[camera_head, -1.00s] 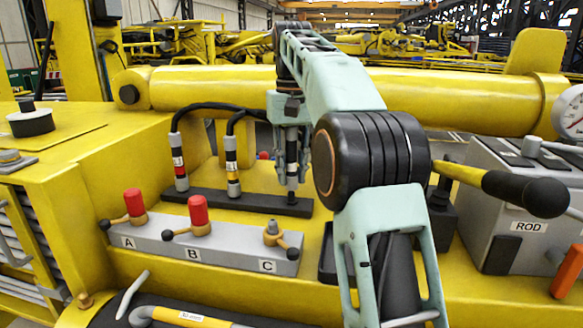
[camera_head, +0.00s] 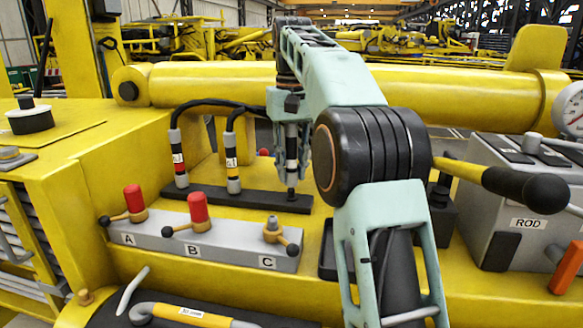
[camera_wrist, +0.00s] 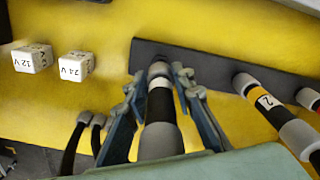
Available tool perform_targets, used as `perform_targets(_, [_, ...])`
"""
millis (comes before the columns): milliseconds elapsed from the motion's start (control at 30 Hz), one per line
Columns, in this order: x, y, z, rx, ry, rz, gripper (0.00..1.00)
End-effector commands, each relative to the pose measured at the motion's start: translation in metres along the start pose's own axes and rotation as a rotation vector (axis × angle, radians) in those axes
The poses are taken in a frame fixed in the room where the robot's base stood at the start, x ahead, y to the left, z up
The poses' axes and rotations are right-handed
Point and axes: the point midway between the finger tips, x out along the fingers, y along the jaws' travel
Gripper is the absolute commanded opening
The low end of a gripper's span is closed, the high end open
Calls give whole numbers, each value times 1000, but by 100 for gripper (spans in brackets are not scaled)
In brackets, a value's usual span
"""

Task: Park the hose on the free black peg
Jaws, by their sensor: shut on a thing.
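My gripper (camera_wrist: 160,88) is shut on an upright dark hose end (camera_wrist: 161,108) with pale bands, one finger on each side. The held hose end also shows in the head view (camera_head: 291,150), partly covered by my arm and fingers. It stands over the right part of a black rail (camera_head: 250,199), in line with a thin post (camera_head: 291,190) there. The lower end is close to the rail; I cannot tell how far it is seated. A red-banded hose end (camera_head: 179,160) and a yellow-banded one marked 2 (camera_head: 232,163) stand upright on the rail to its left.
A grey valve block (camera_head: 200,240) with levers A, B and C lies in front of the rail. A thick yellow cylinder (camera_head: 220,88) runs behind. A grey ROD box (camera_head: 520,200) stands at right. Two white cubes (camera_wrist: 76,65) show in the wrist view.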

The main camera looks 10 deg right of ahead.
Motion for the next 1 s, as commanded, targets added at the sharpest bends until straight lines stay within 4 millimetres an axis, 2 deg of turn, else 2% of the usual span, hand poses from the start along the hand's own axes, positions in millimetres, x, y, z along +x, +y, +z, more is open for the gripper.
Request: perform_targets(1000, [15, 0, 0, 0, 2, 0, 0])
